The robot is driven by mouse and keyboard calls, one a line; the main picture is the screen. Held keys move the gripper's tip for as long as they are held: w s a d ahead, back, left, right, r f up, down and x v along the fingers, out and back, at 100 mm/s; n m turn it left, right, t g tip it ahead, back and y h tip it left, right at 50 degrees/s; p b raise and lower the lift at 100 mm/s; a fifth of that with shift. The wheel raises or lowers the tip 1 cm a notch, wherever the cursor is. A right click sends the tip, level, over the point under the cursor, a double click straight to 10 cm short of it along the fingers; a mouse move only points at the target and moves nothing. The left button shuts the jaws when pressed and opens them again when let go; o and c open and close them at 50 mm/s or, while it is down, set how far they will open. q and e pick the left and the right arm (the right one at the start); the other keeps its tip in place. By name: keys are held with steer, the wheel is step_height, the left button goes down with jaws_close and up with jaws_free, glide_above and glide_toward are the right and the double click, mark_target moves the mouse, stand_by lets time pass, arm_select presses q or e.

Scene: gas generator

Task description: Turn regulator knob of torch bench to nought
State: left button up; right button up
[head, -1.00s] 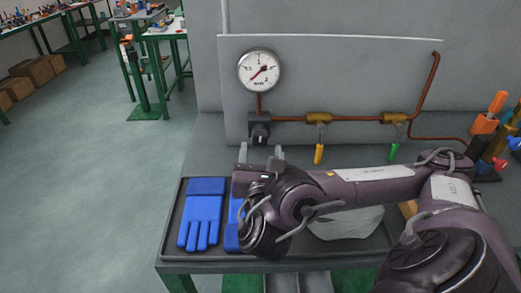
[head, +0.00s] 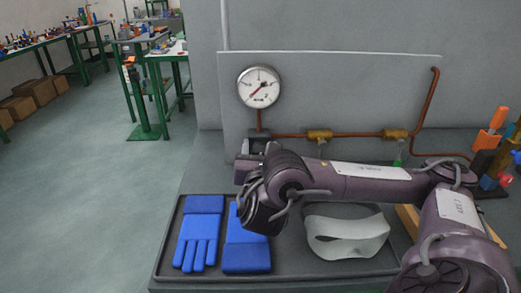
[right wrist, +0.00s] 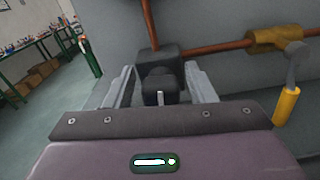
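The dark regulator block (head: 256,143) sits on the panel below the round white gauge (head: 258,87). Its black knob (right wrist: 160,91) shows in the right wrist view, facing me with a pale mark on it. My right gripper (right wrist: 161,76) is open, one finger on each side of the knob, with a small gap visible on both sides. In the head view my right wrist hides the knob and most of the fingers. The gauge needle points to the lower left. My left gripper is not in view.
A copper pipe (head: 365,134) runs right from the regulator through two brass valves. A yellow handle (right wrist: 286,105) and a green handle (head: 398,159) hang from them. Blue gloves (head: 201,234) and a white mask (head: 346,236) lie on the tray below my arm. Tools stand at right.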

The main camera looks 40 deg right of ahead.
steer(key=c, duration=0.8)
steer(key=shift+a+n, duration=0.15)
steer(key=shift+n, duration=0.55)
steer(key=o, duration=1)
steer(key=shift+w, duration=0.1)
